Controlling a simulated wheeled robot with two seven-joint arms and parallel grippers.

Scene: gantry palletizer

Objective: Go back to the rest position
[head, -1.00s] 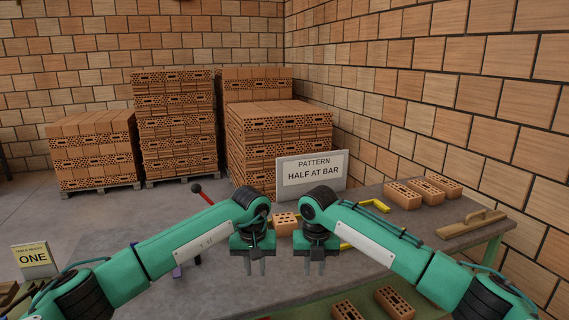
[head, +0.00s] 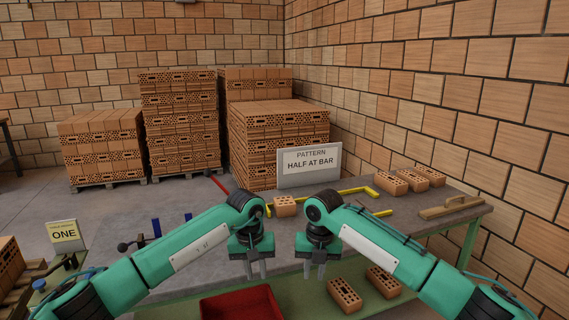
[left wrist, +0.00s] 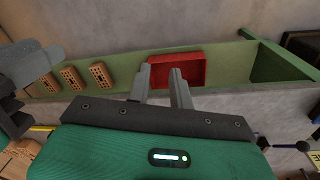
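My left gripper (head: 256,271) and my right gripper (head: 314,271) hang side by side with fingers pointing down, in front of the workbench (head: 400,226) in the head view. Both arms are bent inward, and the two grippers are apart. Each gripper's fingers are separated, with nothing visible between them. In the left wrist view, the left gripper (left wrist: 160,85) shows two spread fingers, with a red tray (left wrist: 188,70) beyond them. The red tray also shows low in the head view (head: 242,303).
Bricks stand on the bench, including one brick (head: 285,207) near a yellow bar (head: 340,193). A "HALF AT BAR" sign (head: 309,165) stands behind. A wooden float (head: 450,208) is at right, a "ONE" sign (head: 65,235) at left.

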